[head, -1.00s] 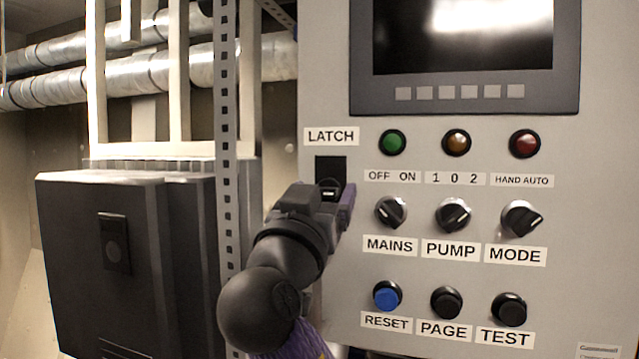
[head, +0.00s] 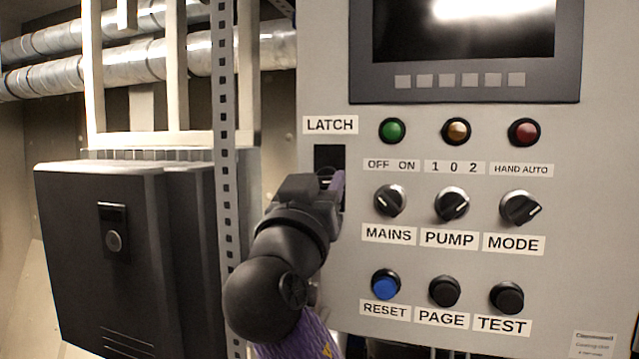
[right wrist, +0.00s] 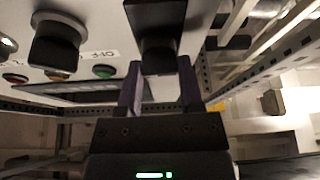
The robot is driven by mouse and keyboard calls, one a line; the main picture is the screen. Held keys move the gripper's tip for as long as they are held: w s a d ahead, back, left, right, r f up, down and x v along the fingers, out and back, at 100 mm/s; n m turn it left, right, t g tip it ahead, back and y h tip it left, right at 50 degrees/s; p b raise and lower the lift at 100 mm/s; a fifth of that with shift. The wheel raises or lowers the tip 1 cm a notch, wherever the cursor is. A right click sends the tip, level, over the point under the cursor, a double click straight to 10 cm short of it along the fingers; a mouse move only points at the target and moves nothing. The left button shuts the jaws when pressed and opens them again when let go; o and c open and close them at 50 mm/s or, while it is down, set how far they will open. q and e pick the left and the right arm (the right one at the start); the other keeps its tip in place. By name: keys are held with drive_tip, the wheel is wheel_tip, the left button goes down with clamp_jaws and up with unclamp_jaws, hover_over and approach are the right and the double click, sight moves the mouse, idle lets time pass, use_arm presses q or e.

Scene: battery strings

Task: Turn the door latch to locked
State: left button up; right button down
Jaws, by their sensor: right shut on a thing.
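The door latch (head: 329,157) is a black plate under the LATCH label (head: 330,125), at the left edge of the grey panel. My right gripper (head: 333,180) covers the lower part of it in the head view. In the right wrist view the black latch handle (right wrist: 157,50) sits between the two purple fingers of the right gripper (right wrist: 160,68), which is shut on it. The fingers hide much of the handle in the head view, so its exact angle is hard to tell. My left gripper is not in view.
Close to the right are the MAINS knob (head: 390,200), PUMP knob (head: 452,204) and MODE knob (head: 520,208). Below them are the blue RESET button (head: 385,284) and two black buttons. A perforated metal post (head: 225,200) and a dark cabinet (head: 120,260) stand left.

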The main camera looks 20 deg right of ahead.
drive_tip(key=n+y+p, duration=0.1)
drive_tip(key=n, duration=0.2)
drive_tip(key=shift+r+n+t+y, duration=0.1)
drive_tip(key=shift+n+t+y, duration=0.2)
drive_tip(key=shift+t+y, duration=0.1)
drive_tip(key=n+y+p, duration=0.1)
drive_tip(key=n, duration=0.1)
drive_tip(key=shift+r+n+p, duration=0.1)
drive_tip(key=shift+n+p, duration=0.2)
drive_tip(key=n+y+p, duration=0.1)
drive_tip(key=n+p, duration=0.2)
drive_tip(key=p, duration=0.1)
drive_tip(key=n+y+p, duration=0.2)
drive_tip(key=n+p, duration=0.2)
drive_tip(key=n+y+p, duration=0.1)
drive_tip(key=n+p, duration=0.3)
drive_tip(key=shift+s+d+r+g+y, duration=0.1)
drive_tip(key=shift+r+g+y, duration=0.1)
drive_tip(key=shift+g+y, duration=0.15)
drive_tip(key=shift+f+n+g+p, duration=0.1)
drive_tip(key=shift+n+g+p, duration=0.15)
drive_tip(key=shift+n+p, duration=0.4)
drive_tip(key=shift+f+n+g+y, duration=0.15)
drive_tip(key=shift+n+g+y, duration=0.35)
drive_tip(key=shift+n, duration=0.75)
drive_tip(key=shift+h, duration=0.25)
drive_tip(key=shift+c, duration=1.2)
unclamp_jaws()
